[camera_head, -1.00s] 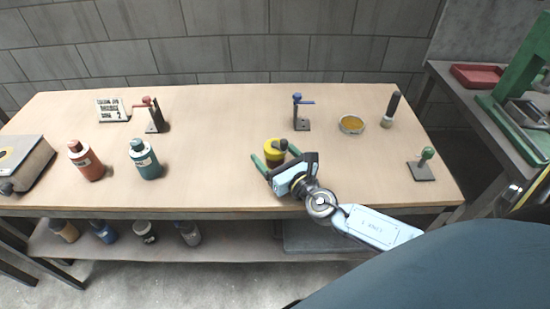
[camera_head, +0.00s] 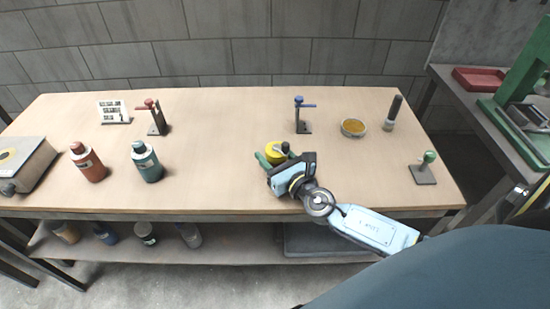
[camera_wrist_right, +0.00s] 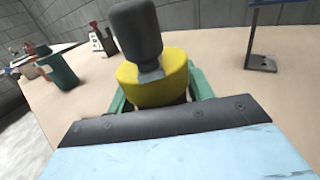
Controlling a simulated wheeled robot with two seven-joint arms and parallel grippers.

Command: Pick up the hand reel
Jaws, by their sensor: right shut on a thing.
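The hand reel (camera_head: 276,150) is a yellow drum with a dark grey handle. It sits over the front middle of the workbench (camera_head: 225,180). My right gripper (camera_head: 276,159) has its green fingers closed on the reel from both sides. In the right wrist view the yellow reel (camera_wrist_right: 158,82) stands between the green fingers, and its dark knob (camera_wrist_right: 137,38) rises in front of it. The lower part of the reel is hidden by the gripper body. I cannot tell whether the reel touches the bench. My left gripper is not in view.
Red (camera_head: 88,163) and teal (camera_head: 147,162) bottles stand to the left. A blue-handled stand (camera_head: 303,116), a round dish (camera_head: 353,127) and a dark-handled tool (camera_head: 393,113) are behind right. A green-knobbed stamp (camera_head: 424,169) is at the right. Bare bench lies between.

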